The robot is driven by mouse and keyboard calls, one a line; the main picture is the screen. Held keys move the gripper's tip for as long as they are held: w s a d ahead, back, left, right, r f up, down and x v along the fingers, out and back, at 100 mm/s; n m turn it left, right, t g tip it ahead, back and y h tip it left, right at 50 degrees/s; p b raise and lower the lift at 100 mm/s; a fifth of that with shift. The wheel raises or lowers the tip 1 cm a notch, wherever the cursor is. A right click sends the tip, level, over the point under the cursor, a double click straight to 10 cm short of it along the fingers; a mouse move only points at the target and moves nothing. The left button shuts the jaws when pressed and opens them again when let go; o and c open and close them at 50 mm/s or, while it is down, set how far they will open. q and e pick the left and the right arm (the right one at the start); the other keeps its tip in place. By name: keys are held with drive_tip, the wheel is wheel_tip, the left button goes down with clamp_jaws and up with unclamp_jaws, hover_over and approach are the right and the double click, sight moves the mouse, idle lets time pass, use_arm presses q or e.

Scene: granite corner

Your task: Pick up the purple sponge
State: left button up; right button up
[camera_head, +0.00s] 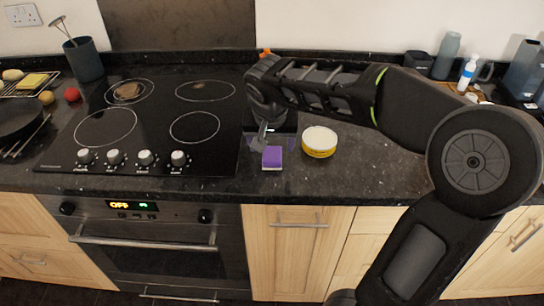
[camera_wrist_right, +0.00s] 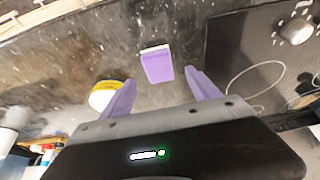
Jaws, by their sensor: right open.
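The purple sponge (camera_head: 272,156) lies on the dark granite counter, to the right of the hob and near the front edge. It has a pale layer along one side. It also shows in the right wrist view (camera_wrist_right: 158,66), ahead of and roughly between the fingers. My right gripper (camera_wrist_right: 160,88) is open and empty, with its two purple fingers apart and short of the sponge. In the head view my right gripper (camera_head: 262,138) is just behind the sponge, partly hidden by its own arm. My left gripper is not in view.
A yellow tub with a white lid (camera_head: 319,142) stands just right of the sponge; the wrist view shows it (camera_wrist_right: 104,94) beside one finger. The black hob (camera_head: 150,125) with knobs is at the left. Free counter (camera_head: 370,175) lies right of the tub.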

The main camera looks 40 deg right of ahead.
sight(272, 154)
drive_tip(key=shift+f, duration=0.2)
drive_tip(key=x, duration=0.5)
drive_tip(key=shift+p, duration=0.4)
drive_tip(key=shift+s, duration=0.1)
drive_tip(key=shift+c, duration=0.5)
drive_tip(key=c, duration=1.4)
drive_tip(key=shift+c, duration=0.2)
drive_tip(key=shift+r, duration=0.1)
wheel_tip(272, 154, up, 10)
